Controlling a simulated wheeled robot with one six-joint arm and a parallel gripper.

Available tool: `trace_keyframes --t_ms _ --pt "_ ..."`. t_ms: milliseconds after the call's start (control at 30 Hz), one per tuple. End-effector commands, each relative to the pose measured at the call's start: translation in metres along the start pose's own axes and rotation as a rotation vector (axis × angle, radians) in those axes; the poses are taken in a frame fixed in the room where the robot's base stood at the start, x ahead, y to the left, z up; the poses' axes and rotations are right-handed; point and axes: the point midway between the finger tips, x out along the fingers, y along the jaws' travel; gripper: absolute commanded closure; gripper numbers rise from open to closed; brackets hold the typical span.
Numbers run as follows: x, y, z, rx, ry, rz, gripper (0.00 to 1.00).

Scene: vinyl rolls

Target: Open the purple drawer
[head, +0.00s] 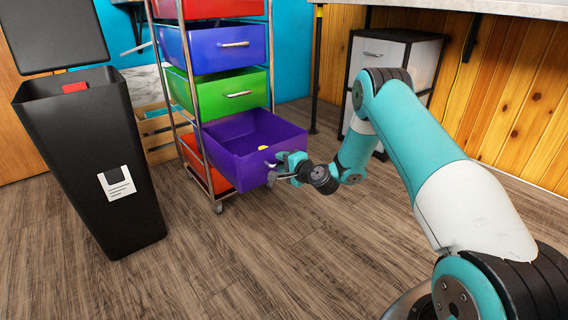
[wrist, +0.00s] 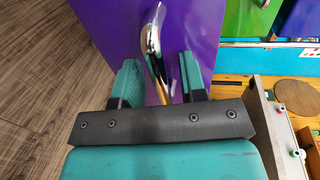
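The purple drawer (head: 252,168) is pulled well out of the drawer cart, and its inside shows in the head view. A small yellow thing (head: 263,149) lies in it. My gripper (head: 284,167) is at the front of this drawer. In the wrist view the purple front (wrist: 204,25) fills the upper middle, with its metal handle (wrist: 152,40). My gripper's fingers (wrist: 160,82) are spread apart, with the lower part of the handle between them. I see no clear contact between fingers and handle.
The cart has a green drawer (head: 222,98), a blue drawer (head: 203,52) and red drawers, all shut. A black bin (head: 90,140) with a raised lid stands at left. A white cabinet (head: 420,70) stands under the counter. The wooden floor in front is clear.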

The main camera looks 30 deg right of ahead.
Motion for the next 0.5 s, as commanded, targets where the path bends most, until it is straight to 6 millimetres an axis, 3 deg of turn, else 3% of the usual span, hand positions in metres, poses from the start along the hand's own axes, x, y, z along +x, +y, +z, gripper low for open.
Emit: trace_keyframes --t_ms 267,500 --pt "-0.007 0.0 -0.001 0.003 0.001 0.003 0.61" --pt "-0.051 -0.001 -0.003 0.009 0.005 0.007 0.61"
